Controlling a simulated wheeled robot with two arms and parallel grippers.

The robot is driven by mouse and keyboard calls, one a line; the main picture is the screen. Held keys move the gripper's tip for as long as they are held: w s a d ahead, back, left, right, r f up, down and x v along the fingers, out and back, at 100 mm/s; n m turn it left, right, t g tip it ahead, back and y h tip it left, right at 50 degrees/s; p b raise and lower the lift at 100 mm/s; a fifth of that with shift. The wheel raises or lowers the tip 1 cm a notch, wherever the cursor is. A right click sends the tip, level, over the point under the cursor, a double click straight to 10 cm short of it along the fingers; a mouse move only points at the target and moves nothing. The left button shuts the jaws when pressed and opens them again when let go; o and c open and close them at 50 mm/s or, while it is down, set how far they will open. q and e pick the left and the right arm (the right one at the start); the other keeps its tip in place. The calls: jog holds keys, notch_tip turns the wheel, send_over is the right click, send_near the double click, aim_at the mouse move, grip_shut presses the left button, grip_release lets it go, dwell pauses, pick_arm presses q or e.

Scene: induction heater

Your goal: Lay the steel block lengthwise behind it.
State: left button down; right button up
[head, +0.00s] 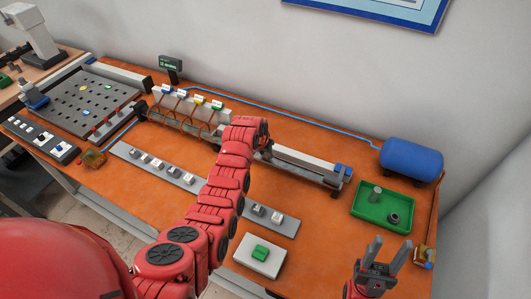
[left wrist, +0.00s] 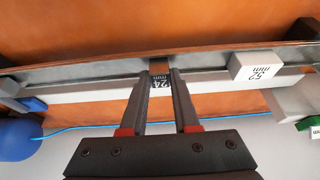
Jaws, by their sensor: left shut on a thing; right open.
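My left gripper (head: 262,142) is over the long channel (head: 305,168) at the back of the table, and the arm hides its fingers in the head view. In the left wrist view its fingers (left wrist: 161,75) are shut on a small block marked 24 mm (left wrist: 160,82), brown on one face and dark on the labelled face. This block is at the channel; whether it rests there I cannot tell. A pale block marked 52 mm (left wrist: 256,67) lies in the channel, apart from it, toward the coil unit. My right gripper (head: 388,250) is open and empty at the front right.
A coil unit with coloured labels (head: 188,112) stands at the channel's left end. A grey strip (head: 198,184) with several marked blocks lies in front. A green tray (head: 368,220), a blue tank (head: 411,158) and a green button on a white box (head: 260,252) are at the right.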

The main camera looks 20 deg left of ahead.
pick_arm(q)
jog(key=c, duration=0.6)
grip_release()
jog(key=shift+r, duration=0.1)
jog(key=shift+s+r+b, duration=0.3)
jog(key=shift+r+b, duration=0.15)
jog(key=shift+r, duration=0.2)
jog(key=p+v, duration=0.6)
jog(key=v, duration=0.9)
jog(key=shift+s+a+r+p, duration=0.15)
jog(key=shift+s+r+p, duration=0.05)
jog(key=shift+r+p, duration=0.15)
jog(key=shift+f, duration=0.1)
